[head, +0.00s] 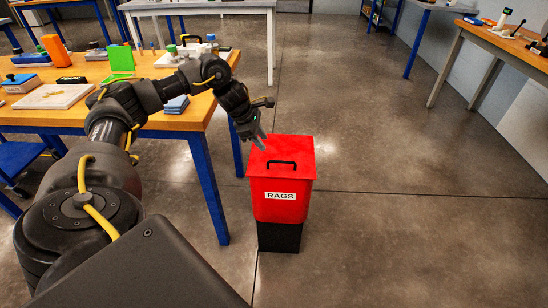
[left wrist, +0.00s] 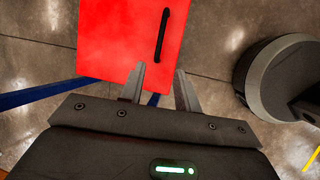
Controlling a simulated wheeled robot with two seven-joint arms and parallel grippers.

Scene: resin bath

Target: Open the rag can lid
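The rag can (head: 280,208) is a red square bin with a black base and a white "RAGS" label. It stands on the floor right of the wooden table. Its red lid (head: 296,148) is down on the can and carries a black bar handle (head: 281,163). My left gripper (head: 261,144) is over the lid's left edge, left of the handle. In the left wrist view, its two fingers (left wrist: 158,86) are apart with nothing between them. The lid (left wrist: 115,35) and the handle (left wrist: 162,34) lie ahead of the fingertips. My right gripper is not in view.
The wooden table (head: 190,119) with blue legs stands left of the can, holding blocks, a green panel and small tools. Another bench (head: 500,44) is at the far right. The concrete floor right of and in front of the can is clear.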

